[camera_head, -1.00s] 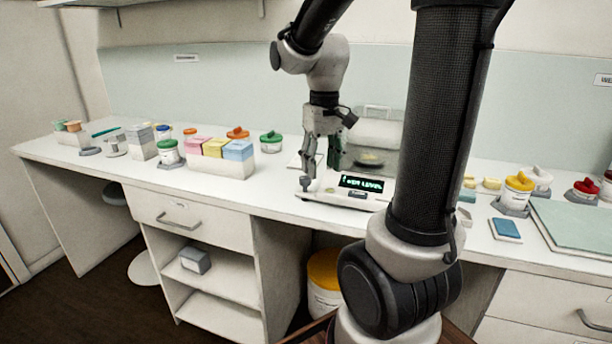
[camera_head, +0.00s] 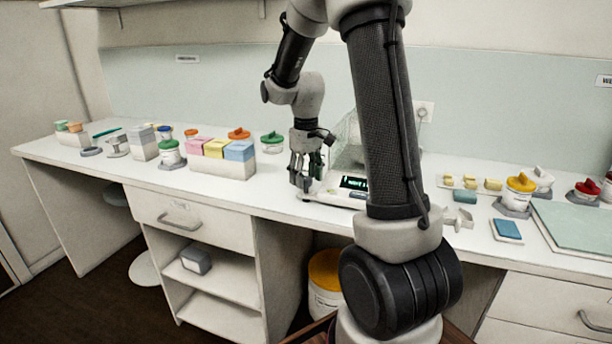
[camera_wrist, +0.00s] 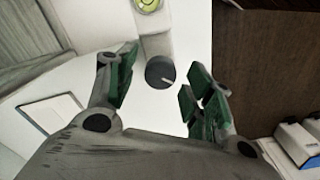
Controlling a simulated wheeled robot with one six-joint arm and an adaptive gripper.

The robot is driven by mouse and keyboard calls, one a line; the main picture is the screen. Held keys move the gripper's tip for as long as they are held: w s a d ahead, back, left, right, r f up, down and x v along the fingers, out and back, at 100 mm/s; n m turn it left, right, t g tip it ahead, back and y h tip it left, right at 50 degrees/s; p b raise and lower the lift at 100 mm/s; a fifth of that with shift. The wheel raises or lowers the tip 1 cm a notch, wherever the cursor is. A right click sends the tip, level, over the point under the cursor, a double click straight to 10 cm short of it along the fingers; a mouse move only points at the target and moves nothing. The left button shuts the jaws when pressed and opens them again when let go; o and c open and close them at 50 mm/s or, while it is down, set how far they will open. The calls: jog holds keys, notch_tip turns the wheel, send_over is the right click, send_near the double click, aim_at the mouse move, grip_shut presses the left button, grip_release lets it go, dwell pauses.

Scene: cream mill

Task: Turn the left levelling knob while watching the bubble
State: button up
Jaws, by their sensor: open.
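The left levelling knob (camera_wrist: 160,72) is a dark grey disc with a pale pointer line, seen from above in the wrist view. It sits at the corner of the white balance (camera_wrist: 185,20). My gripper (camera_wrist: 160,85) is open, with its green-padded fingers on either side of the knob and gaps between. The round yellow-green bubble level (camera_wrist: 148,4) is at the top edge of the wrist view, partly cut off; I cannot make out the bubble's position. In the head view my gripper (camera_head: 306,180) is at the balance's left front corner and hides the knob.
A block of pink, yellow and blue boxes (camera_head: 222,170) stands left of my gripper, with lidded jars around it. A blue-topped pad (camera_head: 507,229) and a pale green mat (camera_head: 580,225) lie at the right. The counter's front edge is close to the balance.

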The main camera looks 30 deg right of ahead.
aim_at(306, 178)
jog(key=shift+c, duration=0.2)
jog(key=c, duration=1)
jog(key=shift+m, duration=1.7)
jog(key=o, duration=1)
jog(key=shift+o, duration=0.2)
notch_tip(306, 178, up, 12)
